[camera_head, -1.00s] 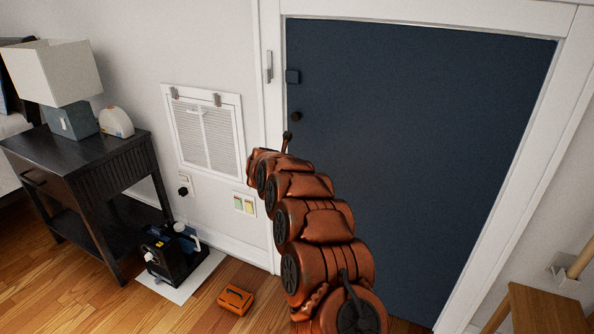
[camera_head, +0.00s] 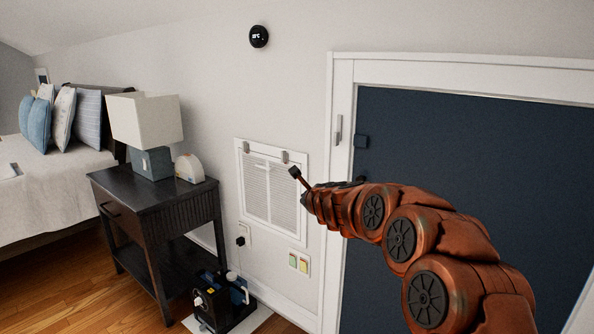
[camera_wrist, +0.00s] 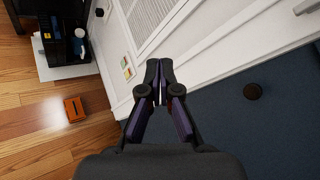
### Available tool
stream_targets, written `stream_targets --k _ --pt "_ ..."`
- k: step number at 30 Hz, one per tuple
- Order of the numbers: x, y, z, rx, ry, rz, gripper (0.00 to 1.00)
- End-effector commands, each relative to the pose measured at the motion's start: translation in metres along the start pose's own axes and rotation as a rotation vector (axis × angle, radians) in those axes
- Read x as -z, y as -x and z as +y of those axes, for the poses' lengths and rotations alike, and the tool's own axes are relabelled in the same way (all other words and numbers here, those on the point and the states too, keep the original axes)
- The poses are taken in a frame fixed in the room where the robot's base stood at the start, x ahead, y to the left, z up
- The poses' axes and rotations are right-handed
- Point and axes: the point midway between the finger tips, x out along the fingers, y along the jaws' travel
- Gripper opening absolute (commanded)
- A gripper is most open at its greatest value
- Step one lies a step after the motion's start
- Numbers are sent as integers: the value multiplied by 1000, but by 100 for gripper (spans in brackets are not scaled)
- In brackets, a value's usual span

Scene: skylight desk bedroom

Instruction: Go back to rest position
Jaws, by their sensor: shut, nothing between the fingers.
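My orange arm reaches in from the lower right of the head view, in front of the dark blue door (camera_head: 440,150). My gripper shows clearly in the wrist view (camera_wrist: 160,82), its two dark fingers together and empty. The gripper is in the air near the white door frame (camera_wrist: 215,65), touching nothing that I can see.
A white wall vent (camera_head: 270,195) is left of the door. A dark nightstand (camera_head: 150,235) bears a lamp (camera_head: 147,120). A black machine (camera_head: 218,300) stands on the floor, with an orange box (camera_wrist: 74,108) near it. A bed (camera_head: 50,195) is at far left.

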Motion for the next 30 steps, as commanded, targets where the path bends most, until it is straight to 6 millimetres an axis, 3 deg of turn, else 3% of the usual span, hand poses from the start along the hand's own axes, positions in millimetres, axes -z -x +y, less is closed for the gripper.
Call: stream_targets --k 4,7,13,17,21,30 --pt "-22 47 32 -142 281 -90 0" --pt "-24 79 59 -241 475 -140 0" --pt "-3 153 111 -444 851 -227 0" --pt "29 206 144 -593 1082 -274 0" --pt "77 266 171 -770 1311 -312 0" --pt "195 402 202 -1194 1658 -374 0"
